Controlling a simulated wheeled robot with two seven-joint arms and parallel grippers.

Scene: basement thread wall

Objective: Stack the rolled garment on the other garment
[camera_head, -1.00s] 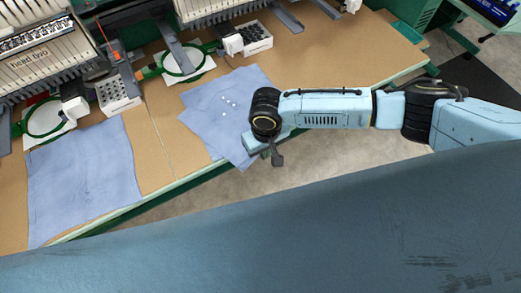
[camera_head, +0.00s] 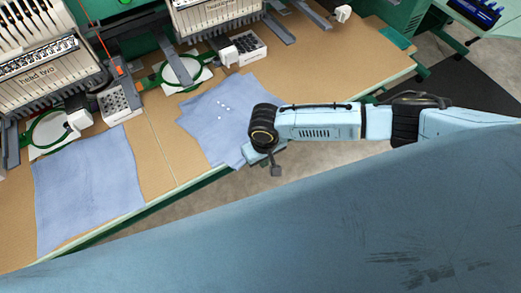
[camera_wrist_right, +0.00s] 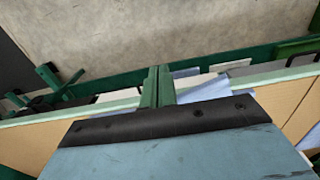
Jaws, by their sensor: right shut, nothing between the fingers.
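One light blue garment (camera_head: 88,188) lies flat on the left part of the wooden table in the head view. A second light blue garment (camera_head: 215,118), with several small white dots, lies to its right in uneven, overlapping layers. No clearly rolled shape shows. My right gripper (camera_head: 268,160) is at the second garment's right edge, by the table's front edge, and hides part of that side. Whether it touches the cloth I cannot tell. In the right wrist view its fingers (camera_wrist_right: 158,72) are together and empty, with blue cloth (camera_wrist_right: 203,89) behind them. My left gripper is out of view.
The table (camera_head: 160,160) has a green front edge with floor beyond. Embroidery machines (camera_head: 45,65) stand along the back, with green hoops (camera_head: 182,70) and trays of dark spools (camera_head: 240,47) near the garments. Bare wood is free between the garments and at right.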

